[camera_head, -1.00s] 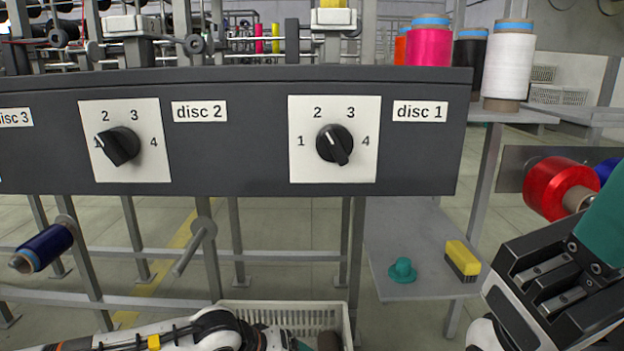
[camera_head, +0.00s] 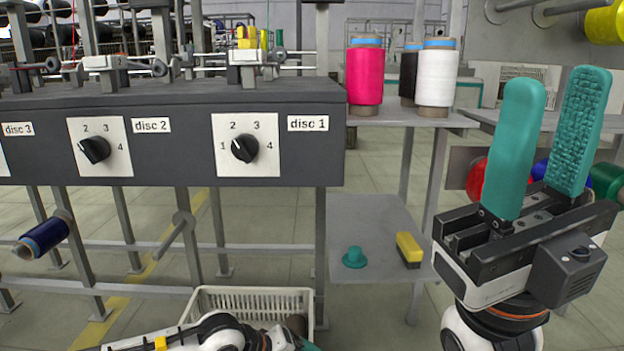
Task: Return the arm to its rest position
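My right gripper (camera_head: 543,145) stands upright at the right of the head view, its two teal fingers pointing up. The fingers are apart with nothing between them. It is clear of the grey panel with the disc dials. My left arm (camera_head: 215,335) lies low at the bottom edge, in front of the white basket. Only a bit of teal shows at its end, and its fingers cannot be made out.
The dark panel (camera_head: 180,185) carries dials; the disc 1 dial (camera_head: 244,148) is rightmost. Pink (camera_head: 365,75) and white (camera_head: 436,78) bobbins stand on a shelf. A lower shelf (camera_head: 375,225) holds a teal knob (camera_head: 354,257) and yellow brush (camera_head: 409,249). A white basket (camera_head: 250,300) stands below.

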